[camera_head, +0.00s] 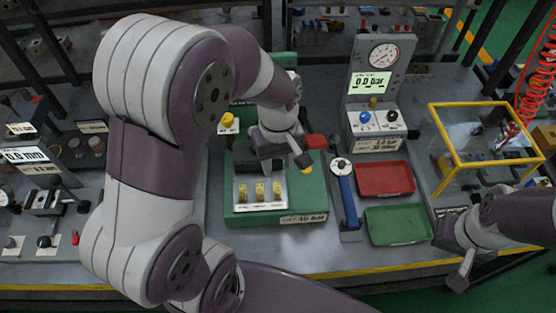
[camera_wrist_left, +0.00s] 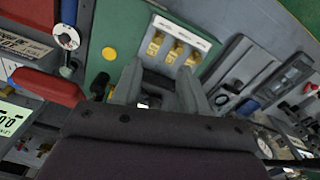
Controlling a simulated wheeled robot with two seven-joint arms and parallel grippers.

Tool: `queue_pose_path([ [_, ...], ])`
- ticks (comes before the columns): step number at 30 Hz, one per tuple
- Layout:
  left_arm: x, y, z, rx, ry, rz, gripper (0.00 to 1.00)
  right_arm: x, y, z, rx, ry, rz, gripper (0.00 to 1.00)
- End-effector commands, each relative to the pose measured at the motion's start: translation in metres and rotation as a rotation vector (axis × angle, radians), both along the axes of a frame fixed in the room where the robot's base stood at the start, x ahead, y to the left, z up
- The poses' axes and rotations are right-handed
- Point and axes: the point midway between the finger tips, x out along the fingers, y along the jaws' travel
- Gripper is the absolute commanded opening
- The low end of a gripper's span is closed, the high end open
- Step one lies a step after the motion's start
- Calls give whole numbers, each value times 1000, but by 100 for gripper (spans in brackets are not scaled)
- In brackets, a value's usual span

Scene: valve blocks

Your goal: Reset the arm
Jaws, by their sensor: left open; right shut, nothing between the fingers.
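My left gripper (camera_head: 285,164) hangs over the green fixture (camera_head: 290,219) near the middle of the bench, with its fingers apart. In the left wrist view the left gripper (camera_wrist_left: 158,92) shows two grey fingers spread, with a dark part of the fixture seen between them. Whether the fingers touch it I cannot tell. A white plate with brass pieces (camera_head: 259,192) lies in front of the gripper; the brass pieces also show in the left wrist view (camera_wrist_left: 176,50). My right gripper (camera_head: 461,277) is shut and empty at the bench's front right edge.
A blue-handled tool (camera_head: 347,193), a red tray (camera_head: 385,179) and a green tray (camera_head: 398,225) lie right of the fixture. A gauge stand (camera_head: 377,85) stands behind. A yellow-framed box (camera_head: 483,142) is at right. A readout device (camera_head: 27,157) is at left.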

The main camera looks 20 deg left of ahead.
Motion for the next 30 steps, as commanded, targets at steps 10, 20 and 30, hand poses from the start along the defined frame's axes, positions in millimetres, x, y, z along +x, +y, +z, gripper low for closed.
queue_pose_path([
  [10, 0, 0, 0, 0, 0, 0, 43, 0, 0, 0, 0, 0, 0, 0],
  [20, -11, 0, -5, 8, -55, -395, 43, 0, 0, 0, 0, 0, 0, 0],
  [30, -49, -2, -2, 42, -118, -789, 43, 0, 0, 0, 0, 0, 0, 0],
])
